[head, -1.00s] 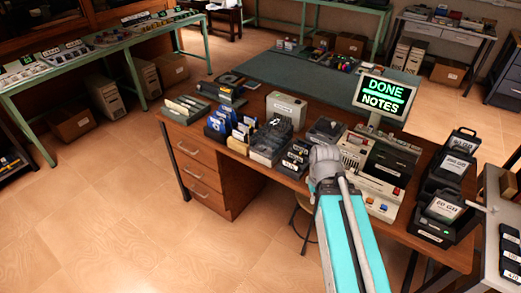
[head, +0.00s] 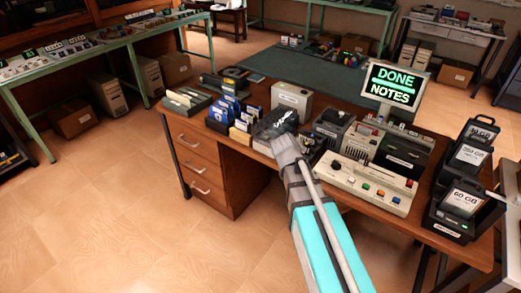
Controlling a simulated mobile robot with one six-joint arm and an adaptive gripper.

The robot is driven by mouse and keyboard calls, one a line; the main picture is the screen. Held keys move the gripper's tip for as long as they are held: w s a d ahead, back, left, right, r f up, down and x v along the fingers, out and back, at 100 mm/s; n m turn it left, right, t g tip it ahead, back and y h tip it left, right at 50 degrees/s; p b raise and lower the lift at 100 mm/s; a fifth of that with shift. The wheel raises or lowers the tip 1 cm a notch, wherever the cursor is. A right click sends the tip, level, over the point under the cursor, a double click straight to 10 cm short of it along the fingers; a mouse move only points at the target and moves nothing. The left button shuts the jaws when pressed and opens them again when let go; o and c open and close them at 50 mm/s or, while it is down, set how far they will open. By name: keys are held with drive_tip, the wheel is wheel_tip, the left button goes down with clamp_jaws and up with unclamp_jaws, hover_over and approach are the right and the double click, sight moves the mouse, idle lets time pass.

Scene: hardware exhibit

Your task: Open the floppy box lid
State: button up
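The likely floppy box, a beige box with a smoky dark lid (head: 264,145), stands on the wooden desk right of the blue floppies. My arm reaches up from the lower right, and its end, my gripper (head: 277,126), is over this box and hides much of it. Dark shapes with pale marks show at the arm's tip; I cannot tell lid from fingers there. Whether the gripper touches the lid, and how far the lid is raised, cannot be made out. The fingers are too small and covered to read.
Blue floppies (head: 224,110) stand upright just left. A closed pale box (head: 291,99) is behind. A beige console with coloured buttons (head: 365,184), a monitor reading "DONE NOTES" (head: 394,86) and dark drive units (head: 464,205) fill the right. Desk drawers (head: 202,168) face the open floor.

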drive_tip(key=w+a+f+n+t+h+b, duration=0.2)
drive_tip(key=w+a+f+h+b, duration=0.15)
drive_tip(key=w+a+b, duration=0.25)
drive_tip(key=w+a+r+t+h+b, duration=0.1)
drive_tip(key=a+t+h+b, duration=0.1)
drive_tip(key=a+b, duration=0.2)
drive_tip(key=w+a+r+n+t+h+b, duration=0.1)
drive_tip(key=w+a+t+h+b, duration=0.1)
drive_tip(key=a, duration=0.9)
drive_tip(key=w+a+r+t+h+b, duration=0.1)
drive_tip(key=w+a+t+h+b, duration=0.1)
drive_tip(key=a+b, duration=0.4)
drive_tip(key=shift+w+a+n+t+h, duration=0.25)
drive_tip(key=shift+a+n+t+h, duration=0.2)
drive_tip(key=shift+a+t, duration=0.4)
drive_tip(key=shift+w+d+r, duration=0.1)
drive_tip(key=shift+d, duration=0.15)
drive_tip(key=p, duration=0.2)
approach(274, 129)
drive_tip(key=d, duration=0.2)
drive_tip(key=w+d, duration=0.1)
drive_tip(key=shift+w+f, duration=0.1)
drive_tip(key=shift+f, duration=0.25)
clamp_jaws()
